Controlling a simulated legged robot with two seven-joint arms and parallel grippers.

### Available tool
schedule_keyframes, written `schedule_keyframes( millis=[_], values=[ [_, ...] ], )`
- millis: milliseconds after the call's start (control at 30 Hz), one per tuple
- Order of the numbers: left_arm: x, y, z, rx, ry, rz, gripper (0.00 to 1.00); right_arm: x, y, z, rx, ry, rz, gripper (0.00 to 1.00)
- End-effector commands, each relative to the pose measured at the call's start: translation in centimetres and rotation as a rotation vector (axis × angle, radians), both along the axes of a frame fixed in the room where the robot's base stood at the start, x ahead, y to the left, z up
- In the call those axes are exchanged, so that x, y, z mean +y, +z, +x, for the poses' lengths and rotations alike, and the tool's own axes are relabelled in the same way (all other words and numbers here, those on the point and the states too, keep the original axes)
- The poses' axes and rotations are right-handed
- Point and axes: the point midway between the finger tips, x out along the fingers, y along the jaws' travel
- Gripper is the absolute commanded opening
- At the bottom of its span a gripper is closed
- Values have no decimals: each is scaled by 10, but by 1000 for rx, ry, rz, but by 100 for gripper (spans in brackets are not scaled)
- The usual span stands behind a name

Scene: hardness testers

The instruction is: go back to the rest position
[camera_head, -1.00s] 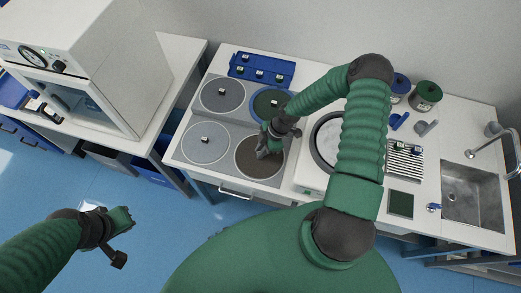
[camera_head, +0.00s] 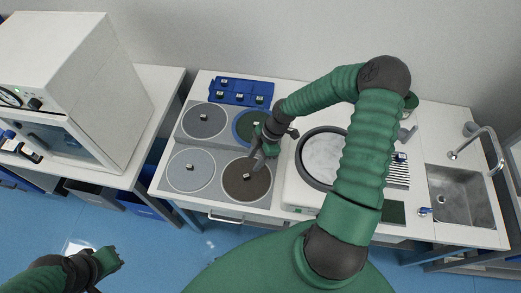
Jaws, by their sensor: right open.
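My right gripper (camera_head: 258,160) is open above the right edge of the dark brown disc (camera_head: 240,187) on the bench. A small specimen (camera_head: 247,176) sits on that disc, just below and left of the fingers, apart from them as far as I can see. My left gripper (camera_head: 112,258) is low at the bottom left, over the floor and away from the bench; its jaws are too small to read.
Other discs, a grey one (camera_head: 190,179), a dark grey one (camera_head: 205,128) and a green one (camera_head: 244,133), carry small pieces. A blue rack (camera_head: 240,95) stands behind. A round white-topped machine (camera_head: 321,165), a sink (camera_head: 458,200) and a white oven (camera_head: 100,80) flank them.

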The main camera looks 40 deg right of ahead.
Motion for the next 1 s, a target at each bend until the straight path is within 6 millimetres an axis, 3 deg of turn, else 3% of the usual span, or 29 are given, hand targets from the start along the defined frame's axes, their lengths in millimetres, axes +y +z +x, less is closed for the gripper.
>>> schedule_keyframes(
  millis=[100, 233, 533, 667, 767, 900, 1000],
  values=[
    [0, -2, 0, 0, 0, 0, 0, -13, 30, -3, -2, -3, -4, 41],
    [0, -2, 0, 0, 0, 0, 0, -20, 51, -6, 1, -2, -2, 41],
    [0, -3, 0, 0, 0, 0, 0, -20, 61, -9, 14, -5, -5, 41],
    [0, -10, 0, 0, 0, 0, 0, 6, 53, -22, 120, -92, -68, 41],
    [0, -20, 0, 0, 0, 0, 0, 33, 52, -40, 216, -282, -175, 41],
    [0, -33, 0, 0, 0, 0, 0, 64, 70, -60, 221, -663, -271, 41],
    [0, -39, 0, 0, 0, 0, 0, 84, 87, -69, 175, -924, -236, 41]
  ],
)
